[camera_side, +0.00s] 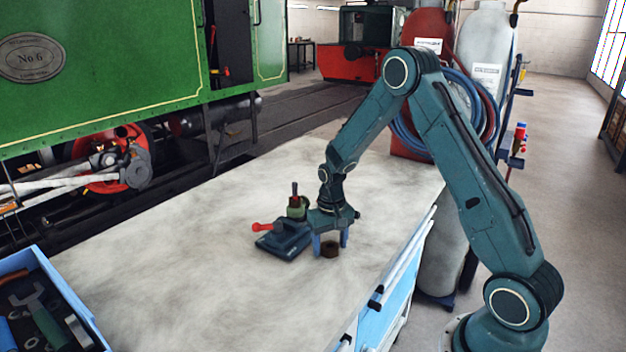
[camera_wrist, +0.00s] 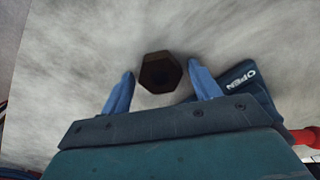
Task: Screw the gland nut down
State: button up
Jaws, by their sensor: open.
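The gland nut (camera_wrist: 160,72) is a dark brown hexagonal piece in the wrist view. In the side view the nut (camera_side: 331,249) stands on the bench top, right of the fixture. My gripper (camera_side: 331,242) is open and points down, with its blue fingers on either side of the nut. In the wrist view the gripper (camera_wrist: 160,92) shows a gap between each finger and the nut. The dark blue fixture (camera_side: 283,242) has a red handle (camera_side: 262,227) and holds a green body with an upright rod (camera_side: 295,189).
The pale bench top (camera_side: 180,240) is mostly clear to the left. A blue toolbox (camera_side: 40,305) with tools sits at the front left corner. A green steam tram (camera_side: 120,60) stands behind the bench. Gas cylinders (camera_side: 487,40) and coiled hoses stand behind my arm.

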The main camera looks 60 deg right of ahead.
jog(key=shift+c, duration=0.4)
jog(key=c, duration=0.7)
jog(key=shift+r, duration=1.2)
jog(key=shift+r, duration=2.35)
jog(key=shift+r, duration=0.1)
notch_tip(320, 180, up, 19)
jog(key=w+d, duration=0.1)
jog(key=w, duration=1.1)
jog(key=shift+w+d+f, duration=0.1)
jog(key=shift+d+f, duration=0.05)
jog(key=shift+f, duration=1.1)
jog(key=shift+w+d+f, duration=0.1)
jog(key=shift+f, duration=1.15)
